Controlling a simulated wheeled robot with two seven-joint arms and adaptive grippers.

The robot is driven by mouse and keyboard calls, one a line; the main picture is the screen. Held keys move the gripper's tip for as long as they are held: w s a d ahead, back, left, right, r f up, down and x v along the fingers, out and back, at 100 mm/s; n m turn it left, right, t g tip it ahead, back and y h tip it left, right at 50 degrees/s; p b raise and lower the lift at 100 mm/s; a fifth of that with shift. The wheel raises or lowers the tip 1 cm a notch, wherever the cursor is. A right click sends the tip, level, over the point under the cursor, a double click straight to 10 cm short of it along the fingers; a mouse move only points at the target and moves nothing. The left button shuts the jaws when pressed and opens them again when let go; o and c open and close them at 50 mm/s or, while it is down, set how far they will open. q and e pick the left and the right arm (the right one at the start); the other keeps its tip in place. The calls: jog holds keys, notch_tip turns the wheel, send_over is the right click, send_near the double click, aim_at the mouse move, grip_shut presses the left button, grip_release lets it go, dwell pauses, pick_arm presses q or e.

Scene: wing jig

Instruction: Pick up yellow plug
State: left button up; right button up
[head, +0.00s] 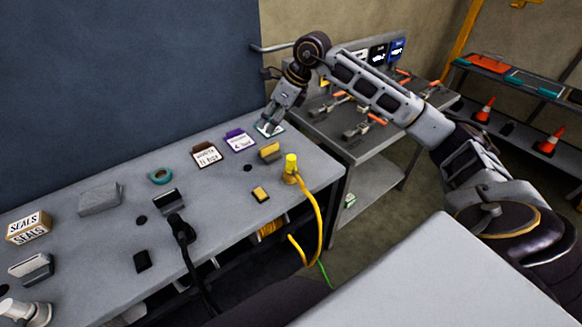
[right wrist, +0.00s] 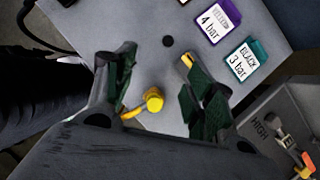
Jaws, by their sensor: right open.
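The yellow plug (head: 291,166) stands upright on the grey bench near its right end, with a yellow hose (head: 318,215) running from it over the front edge. My right gripper (head: 271,124) is above the back of the bench, behind the plug and a little left of it in the head view. In the right wrist view, the yellow plug (right wrist: 153,100) shows between the two spread fingers of my right gripper (right wrist: 160,80). The fingers are open and empty, apart from the plug. My left gripper is not in view.
Pressure cards, including a purple one (head: 240,141), line the back. A black plug with cable (head: 181,230) is further left. A tool bench (head: 350,125) adjoins at right.

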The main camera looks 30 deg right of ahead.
aim_at(292, 157)
jog(key=s+d+f+g+h, duration=0.2)
jog(key=s+d, duration=0.2)
jog(key=d, duration=0.1)
jog(key=shift+s+d+f+h, duration=0.2)
jog(key=shift+s+d+h, duration=0.05)
jog(key=shift+h, duration=0.15)
jog(key=shift+w+a+f+p, duration=0.15)
jog(key=shift+f+p, duration=0.05)
jog(key=shift+f, duration=1.2)
jog(key=shift+w+a+f+p, duration=0.15)
jog(key=shift+w+f, duration=0.05)
jog(key=shift+f, duration=1.25)
jog(key=shift+w+a+f+p, duration=0.15)
jog(key=shift+f+p, duration=0.05)
jog(key=shift+f, duration=1.2)
jog(key=shift+s+f+g+p, duration=0.1)
jog(key=shift+f+g+p, duration=0.35)
jog(key=shift+f, duration=0.7)
jog(key=shift+w+a+f+t+p, duration=0.1)
jog(key=shift+f+t+p, duration=0.1)
jog(key=shift+f, duration=0.55)
jog(key=shift+w+a+f+t+p, duration=0.1)
jog(key=shift+f+p, duration=0.1)
jog(key=shift+f, duration=0.5)
